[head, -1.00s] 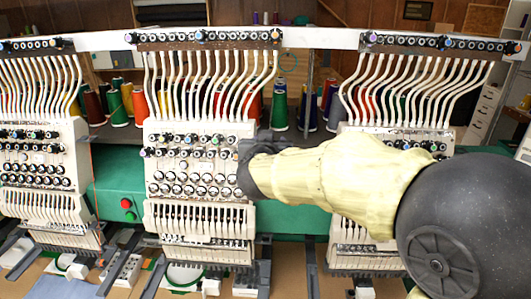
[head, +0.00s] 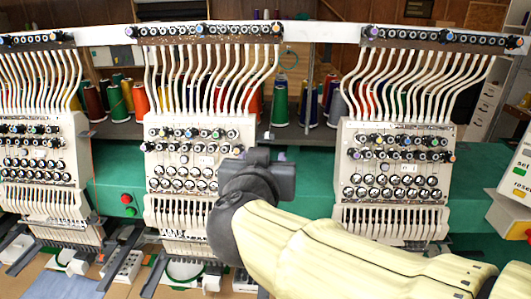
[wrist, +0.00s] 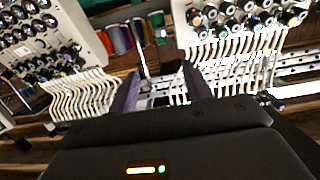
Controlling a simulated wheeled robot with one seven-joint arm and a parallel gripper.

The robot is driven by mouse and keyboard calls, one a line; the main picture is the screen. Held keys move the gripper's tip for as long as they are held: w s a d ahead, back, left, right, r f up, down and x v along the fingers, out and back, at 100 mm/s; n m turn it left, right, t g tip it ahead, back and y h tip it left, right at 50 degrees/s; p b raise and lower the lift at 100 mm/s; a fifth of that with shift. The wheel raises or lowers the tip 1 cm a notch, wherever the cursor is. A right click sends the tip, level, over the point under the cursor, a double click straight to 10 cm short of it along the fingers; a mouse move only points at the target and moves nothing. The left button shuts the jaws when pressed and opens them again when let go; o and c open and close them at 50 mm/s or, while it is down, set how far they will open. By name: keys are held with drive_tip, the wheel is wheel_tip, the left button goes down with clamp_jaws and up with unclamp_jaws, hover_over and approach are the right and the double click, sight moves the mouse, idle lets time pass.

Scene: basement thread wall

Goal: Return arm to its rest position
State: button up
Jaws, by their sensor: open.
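My gripper (head: 268,158) shows in the head view at the end of my cream arm, in front of the right side of the middle embroidery head (head: 190,175). In the wrist view my gripper (wrist: 160,88) has its two dark fingers spread apart with nothing between them. Beyond the fingers, that view shows the machine tilted, with white thread tubes and rows of knobs. In the head view the fingertips are hard to make out.
A left embroidery head (head: 40,170) and a right embroidery head (head: 395,185) flank the middle one. Thread cones (head: 280,105) stand on a shelf behind. A control box (head: 515,185) is at the far right. Green machine body (head: 300,180) shows between the heads.

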drive_tip(key=shift+s, duration=0.25)
drive_tip(key=w+d+f+n+g+y, duration=0.1)
drive_tip(key=w+d+f+g+y, duration=0.15)
drive_tip(key=f, duration=0.55)
drive_tip(key=w+d+f+n+g+y, duration=0.1)
drive_tip(key=d+f+g, duration=0.2)
drive_tip(key=f, duration=0.5)
drive_tip(key=s+d+f+m+g+h, duration=0.1)
drive_tip(key=s+d+f+g+h, duration=0.1)
drive_tip(key=s+d+f+g, duration=0.5)
drive_tip(key=s+d+f, duration=0.3)
drive_tip(key=d+f, duration=0.2)
drive_tip(key=f, duration=0.2)
drive_tip(key=shift+s+f+g+h, duration=0.2)
drive_tip(key=shift+s+g+h, duration=0.15)
drive_tip(key=shift+s, duration=0.05)
